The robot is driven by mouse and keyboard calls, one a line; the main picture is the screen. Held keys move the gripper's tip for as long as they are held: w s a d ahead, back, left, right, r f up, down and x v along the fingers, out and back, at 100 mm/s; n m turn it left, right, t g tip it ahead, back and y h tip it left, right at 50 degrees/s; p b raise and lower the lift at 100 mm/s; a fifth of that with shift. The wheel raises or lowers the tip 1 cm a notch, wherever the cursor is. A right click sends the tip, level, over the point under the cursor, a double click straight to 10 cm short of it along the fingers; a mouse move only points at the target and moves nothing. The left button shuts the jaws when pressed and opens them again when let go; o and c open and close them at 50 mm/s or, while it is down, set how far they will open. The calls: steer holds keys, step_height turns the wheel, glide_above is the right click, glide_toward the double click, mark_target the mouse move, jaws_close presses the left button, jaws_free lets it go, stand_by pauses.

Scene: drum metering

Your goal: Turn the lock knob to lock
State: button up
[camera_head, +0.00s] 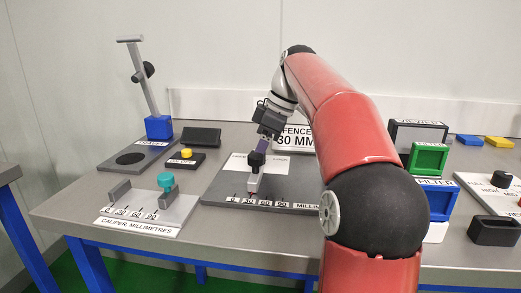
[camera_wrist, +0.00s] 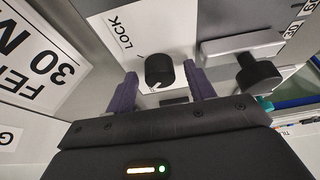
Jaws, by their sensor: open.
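The lock knob (camera_wrist: 160,70) is a small black knob with a white pointer line, on a white plate (camera_wrist: 205,20) marked LOCK. In the wrist view my gripper (camera_wrist: 162,77) is open, with one purple finger on each side of the knob. A gap shows beside the knob; I cannot tell whether either finger touches it. The pointer line faces down toward the gripper body, away from the LOCK word. In the head view my gripper (camera_head: 264,146) points down over the white plate (camera_head: 277,164), and I cannot make out the lock knob there.
A grey bar (camera_wrist: 225,47) with a larger black knob (camera_wrist: 258,75) sits right of the fingers. A "FENCE 30 MM" sign (camera_head: 294,137) stands behind. The caliper board (camera_head: 172,211) is left; a green frame (camera_head: 428,146) and a blue frame (camera_head: 440,188) are right.

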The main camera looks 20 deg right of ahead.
steer(key=c, duration=1)
steer(key=shift+m, duration=0.4)
steer(key=m, duration=0.1)
steer(key=m+t+h, duration=0.1)
steer(key=m, duration=0.1)
steer(key=shift+s+a+m, duration=0.1)
steer(key=shift+a+m, duration=0.05)
steer(key=shift+m, duration=0.15)
steer(key=m+h, duration=0.1)
steer(key=m, duration=0.1)
steer(key=m+t, duration=0.1)
steer(key=m, duration=0.1)
steer(key=shift+a+m+h, duration=0.15)
steer(key=shift+m+h, duration=0.15)
steer(key=shift+h, duration=0.1)
steer(key=m, duration=0.2)
steer(key=m+h, duration=0.1)
steer(key=m, duration=0.1)
steer(key=shift+a+h, duration=0.1)
steer(key=shift+h, duration=0.2)
steer(key=shift+m+g+h, duration=0.4)
steer(key=shift+m+h, duration=0.4)
steer(key=shift+m, duration=1.7)
